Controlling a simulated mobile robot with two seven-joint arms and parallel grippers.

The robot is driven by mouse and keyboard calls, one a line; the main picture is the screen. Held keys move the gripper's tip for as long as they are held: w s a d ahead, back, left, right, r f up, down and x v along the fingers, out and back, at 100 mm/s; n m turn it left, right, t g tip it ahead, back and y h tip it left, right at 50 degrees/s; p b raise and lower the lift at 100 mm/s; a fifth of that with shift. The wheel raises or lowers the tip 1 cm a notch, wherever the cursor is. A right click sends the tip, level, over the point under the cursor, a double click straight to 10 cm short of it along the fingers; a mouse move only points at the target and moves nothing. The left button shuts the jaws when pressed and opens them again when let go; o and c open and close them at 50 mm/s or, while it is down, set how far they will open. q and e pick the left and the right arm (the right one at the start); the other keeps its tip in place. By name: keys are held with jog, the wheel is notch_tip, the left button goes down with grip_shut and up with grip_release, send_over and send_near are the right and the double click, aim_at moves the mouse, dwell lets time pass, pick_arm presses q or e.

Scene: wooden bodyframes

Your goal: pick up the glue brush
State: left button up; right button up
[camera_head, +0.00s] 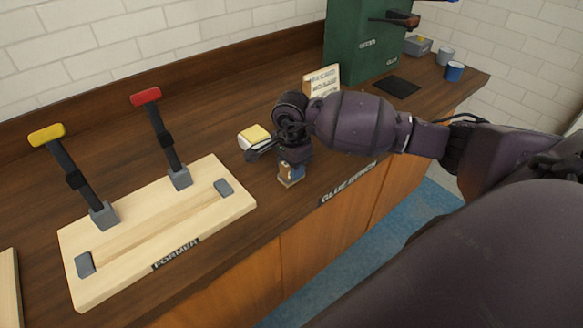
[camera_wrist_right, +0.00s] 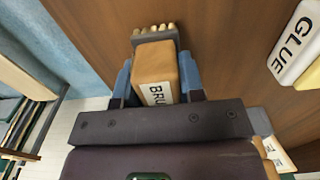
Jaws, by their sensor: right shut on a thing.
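The glue brush is a small tan wooden block with a label partly reading "BRU" and a grey strip with pale bristle tufts. It shows between my fingers in the right wrist view as the glue brush (camera_wrist_right: 155,70), and in the head view as the glue brush (camera_head: 290,175). My right gripper (camera_head: 291,168) points down at the bench's front part, shut on the block, with its blue fingers on both sides in the wrist view (camera_wrist_right: 155,78). I cannot tell whether the brush touches the bench top. My left gripper is not in view.
A white and yellow glue container (camera_head: 254,137) stands just left of the right gripper. The former board (camera_head: 225,205) with yellow and red levers lies further left. A sign (camera_head: 322,81), a green machine (camera_head: 362,45) and a blue cup (camera_head: 454,71) are behind. The bench's front edge is close.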

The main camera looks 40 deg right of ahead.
notch_tip(320, 180, up, 20)
dwell(0.7)
jog(key=o, duration=0.3)
jog(key=shift+c, duration=1)
